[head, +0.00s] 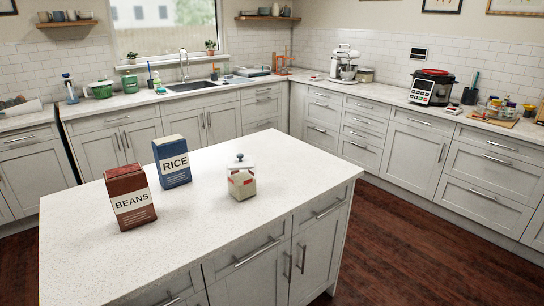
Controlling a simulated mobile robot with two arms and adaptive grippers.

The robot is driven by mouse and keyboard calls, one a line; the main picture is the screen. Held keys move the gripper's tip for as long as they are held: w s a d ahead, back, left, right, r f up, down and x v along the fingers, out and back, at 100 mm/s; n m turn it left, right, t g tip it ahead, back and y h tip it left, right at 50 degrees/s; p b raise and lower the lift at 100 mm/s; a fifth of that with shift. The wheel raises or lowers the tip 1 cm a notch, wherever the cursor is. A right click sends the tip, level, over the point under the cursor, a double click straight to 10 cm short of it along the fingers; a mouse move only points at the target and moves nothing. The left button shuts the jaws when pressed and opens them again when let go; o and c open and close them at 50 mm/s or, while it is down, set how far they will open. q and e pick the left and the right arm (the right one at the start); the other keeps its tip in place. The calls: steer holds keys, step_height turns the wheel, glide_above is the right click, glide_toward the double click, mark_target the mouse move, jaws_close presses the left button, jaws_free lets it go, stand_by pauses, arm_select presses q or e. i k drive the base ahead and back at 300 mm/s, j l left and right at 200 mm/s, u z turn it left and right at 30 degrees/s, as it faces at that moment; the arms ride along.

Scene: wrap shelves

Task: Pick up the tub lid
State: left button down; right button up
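A small cream tub (243,188) with red marks stands upright on the white island top (220,235). A pale lid (240,165) with a dark blue knob sits on top of the tub. Neither of my grippers shows in the head view.
A brown BEANS box (130,197) and a blue RICE box (172,161) stand on the island, left of the tub. The island top is clear right of the tub and in front of it. Counters with a mixer (345,63) and a cooker (431,87) line the walls.

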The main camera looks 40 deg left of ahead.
mark_target(240, 162)
steer(key=u, duration=1.35)
steer(key=i, duration=0.05)
